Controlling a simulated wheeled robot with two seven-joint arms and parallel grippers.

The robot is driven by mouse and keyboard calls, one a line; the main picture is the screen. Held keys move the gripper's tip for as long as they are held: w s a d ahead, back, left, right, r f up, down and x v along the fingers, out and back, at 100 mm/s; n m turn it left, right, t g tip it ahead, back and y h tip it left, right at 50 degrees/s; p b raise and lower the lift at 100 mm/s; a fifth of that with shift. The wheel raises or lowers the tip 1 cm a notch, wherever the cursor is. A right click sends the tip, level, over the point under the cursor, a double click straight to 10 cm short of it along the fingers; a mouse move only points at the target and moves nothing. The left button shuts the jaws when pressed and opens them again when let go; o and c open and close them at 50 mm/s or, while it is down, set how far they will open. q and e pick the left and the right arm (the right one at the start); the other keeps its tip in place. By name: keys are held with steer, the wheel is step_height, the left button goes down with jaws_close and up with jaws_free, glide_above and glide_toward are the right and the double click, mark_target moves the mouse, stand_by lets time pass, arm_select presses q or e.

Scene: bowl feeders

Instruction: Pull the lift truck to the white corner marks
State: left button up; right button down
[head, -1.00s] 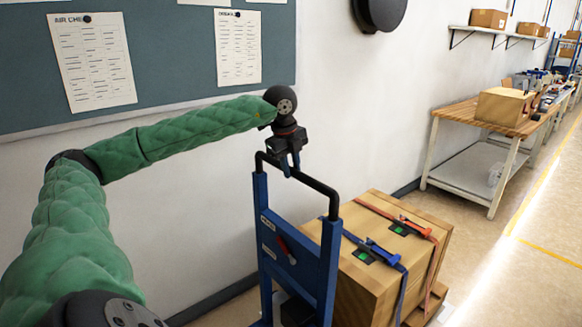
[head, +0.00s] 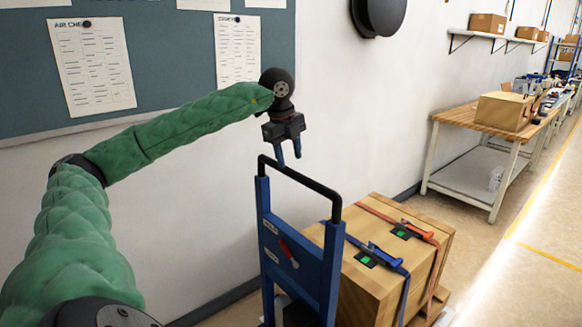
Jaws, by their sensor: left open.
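The lift truck (head: 327,275) has a blue upright frame with a black loop handle (head: 310,182) on top, a red lever and small labels. A large wooden crate (head: 375,285) sits on its far side, with one blue strap and one orange strap over it. My left gripper (head: 289,158) is open, fingers pointing down, just above the handle's left part and apparently clear of it. The truck's base is cut off by the lower edge. A pale patch shows on the floor right of the crate; I cannot tell whether it is a corner mark. My right gripper is out of view.
A wall with a notice board (head: 180,70) runs along the left and behind the truck. A wooden workbench (head: 465,115) with a cardboard box (head: 503,111) stands farther back. Open floor with a yellow line (head: 548,256) lies to the right.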

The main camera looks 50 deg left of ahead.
arm_select(q)
steer(key=r, duration=0.2)
steer(key=shift+s+r, duration=0.3)
stand_by(0.3)
